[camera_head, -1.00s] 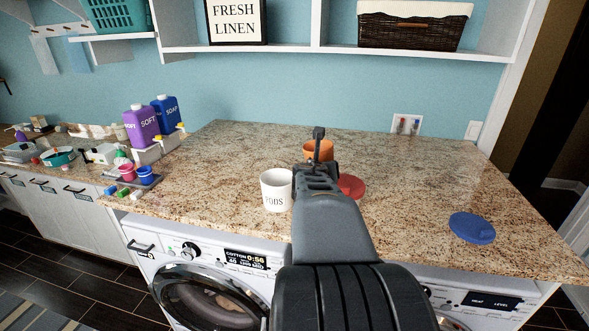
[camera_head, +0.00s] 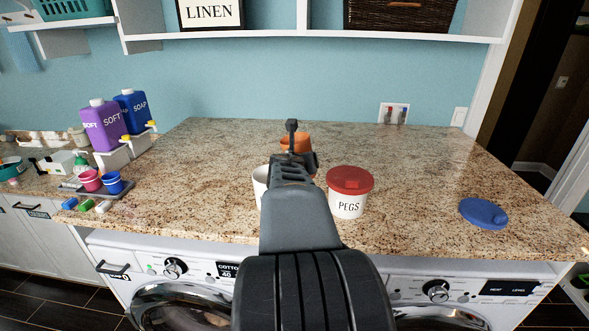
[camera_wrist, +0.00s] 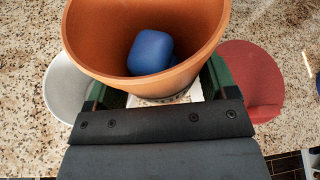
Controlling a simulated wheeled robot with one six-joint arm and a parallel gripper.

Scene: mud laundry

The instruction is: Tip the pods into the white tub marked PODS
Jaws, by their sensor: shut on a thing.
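My gripper (camera_head: 292,160) is shut on an orange pot (camera_head: 297,141), held above the counter. In the wrist view the orange pot (camera_wrist: 95,38) fills the top, its mouth facing the camera. One blue pod (camera_wrist: 150,52) shows inside it; the rest of the inside is partly hidden. The white tub (camera_head: 260,186) stands on the counter, mostly hidden behind my arm, its marking out of sight now. A pale round rim, likely this tub (camera_wrist: 63,88), shows left of the pot in the wrist view, partly under it.
A white PEGS tub (camera_head: 347,204) with a red lid (camera_head: 350,180) stands right of my arm, close by. A blue lid (camera_head: 483,213) lies farther right. Purple SOFT (camera_head: 102,127) and blue SOAP (camera_head: 132,115) bottles stand left. The counter's back right is clear.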

